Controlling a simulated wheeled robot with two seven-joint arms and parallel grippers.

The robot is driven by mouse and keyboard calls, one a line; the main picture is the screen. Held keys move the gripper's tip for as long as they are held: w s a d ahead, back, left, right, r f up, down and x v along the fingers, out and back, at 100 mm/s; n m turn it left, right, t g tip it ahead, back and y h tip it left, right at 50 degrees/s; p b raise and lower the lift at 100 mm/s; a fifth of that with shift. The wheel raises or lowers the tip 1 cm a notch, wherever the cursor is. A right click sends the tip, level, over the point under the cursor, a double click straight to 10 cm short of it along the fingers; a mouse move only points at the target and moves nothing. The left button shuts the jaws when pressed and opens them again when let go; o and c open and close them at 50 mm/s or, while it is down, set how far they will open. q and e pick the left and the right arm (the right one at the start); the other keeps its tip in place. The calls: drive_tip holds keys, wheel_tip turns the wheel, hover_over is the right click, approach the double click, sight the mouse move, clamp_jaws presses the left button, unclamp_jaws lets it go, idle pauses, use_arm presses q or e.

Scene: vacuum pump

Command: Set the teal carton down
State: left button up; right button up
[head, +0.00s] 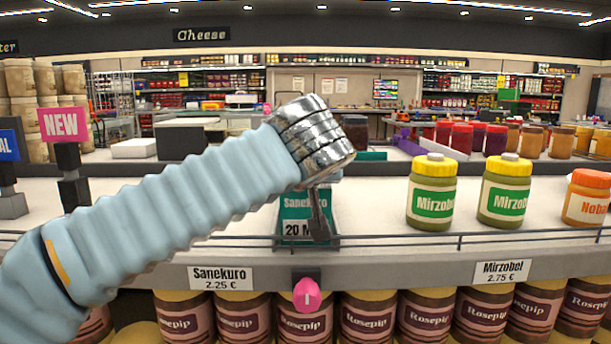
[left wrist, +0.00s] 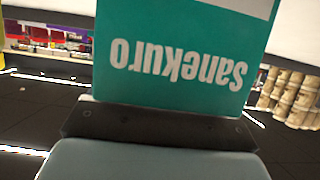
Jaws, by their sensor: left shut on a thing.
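The teal Sanekuro carton (head: 292,204) is upright in the head view, just behind the thin front rail of the white shelf (head: 385,215). My left gripper (head: 319,218) is shut on it, coming down over it from the upper left. My arm and wrist hide part of the carton's top and right side. I cannot tell whether its base touches the shelf. In the left wrist view the carton (left wrist: 180,50) fills the upper middle, its lettering upside down. My right gripper is not in view.
Yellow-lidded Mirzobol jars (head: 432,192) stand right of the carton, with an orange-lidded jar (head: 588,197) beyond. A Sanekuro price label (head: 220,278) and a pink tag (head: 307,295) are on the shelf edge. Rosepip jars (head: 368,318) stand below. Shelf space right of the carton is clear.

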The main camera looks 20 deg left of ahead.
use_arm(q)
drive_tip(key=shift+f, duration=0.2)
drive_tip(key=o, duration=1.2)
drive_tip(key=shift+o, duration=0.2)
drive_tip(key=shift+r, duration=0.15)
drive_tip(key=v, duration=1.2)
drive_tip(key=shift+r, duration=0.15)
